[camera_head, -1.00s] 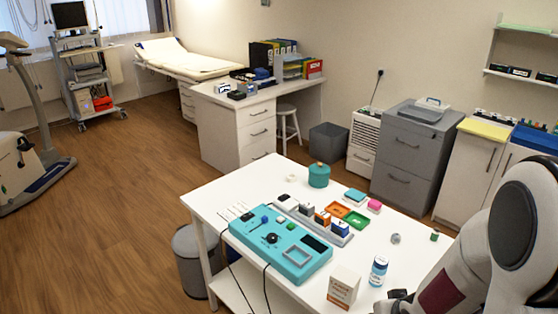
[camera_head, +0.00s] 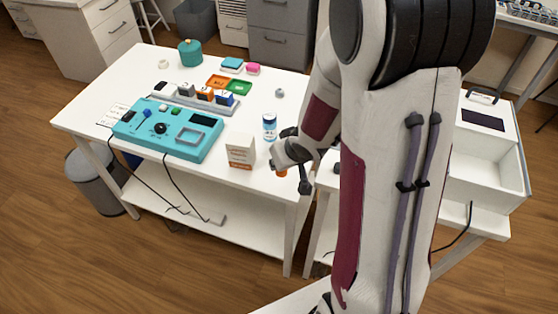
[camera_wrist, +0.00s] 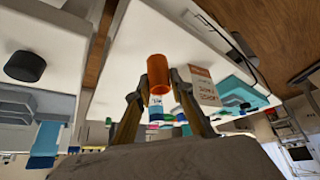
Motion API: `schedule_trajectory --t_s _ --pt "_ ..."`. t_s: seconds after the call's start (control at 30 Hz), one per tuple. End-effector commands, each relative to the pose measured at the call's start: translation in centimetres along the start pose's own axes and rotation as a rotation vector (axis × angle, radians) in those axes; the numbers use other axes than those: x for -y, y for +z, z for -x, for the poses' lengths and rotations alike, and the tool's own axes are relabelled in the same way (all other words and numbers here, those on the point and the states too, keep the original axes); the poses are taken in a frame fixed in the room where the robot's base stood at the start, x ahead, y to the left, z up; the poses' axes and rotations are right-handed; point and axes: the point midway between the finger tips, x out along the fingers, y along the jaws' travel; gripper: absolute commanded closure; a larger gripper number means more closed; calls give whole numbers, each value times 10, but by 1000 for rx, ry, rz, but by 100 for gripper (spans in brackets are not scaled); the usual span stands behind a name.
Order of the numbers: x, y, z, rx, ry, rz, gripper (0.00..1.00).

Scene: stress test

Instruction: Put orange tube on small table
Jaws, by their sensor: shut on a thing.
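A bit of the tube (camera_head: 281,173) shows below my gripper (camera_head: 288,162) in the head view, near the front right corner of the white table (camera_head: 215,230). My gripper is shut on it. I cannot tell whether the tube touches the tabletop. Another white table (camera_head: 486,222) stands at the right, partly behind my arm. I cannot tell which is the small table.
A white box (camera_head: 241,150) and a blue-labelled bottle (camera_head: 269,127) stand close left of my gripper. A teal device (camera_head: 168,130) with cables, a rack, small trays and a teal pot (camera_head: 190,53) occupy the left table. A white open-fronted unit (camera_head: 487,150) is at right.

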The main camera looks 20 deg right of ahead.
Motion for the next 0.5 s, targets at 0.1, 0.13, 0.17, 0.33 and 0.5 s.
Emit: schedule_trajectory --t_s 0.1,0.13,0.17,0.33,0.5 --pt "-3 -5 1 -2 -1 0 96" --pt "-4 -7 1 -2 -1 0 96" --pt "-5 -8 1 -3 -1 1 96" --pt "-8 -13 2 -2 -1 2 96" --pt "-12 -19 4 -2 0 2 96"
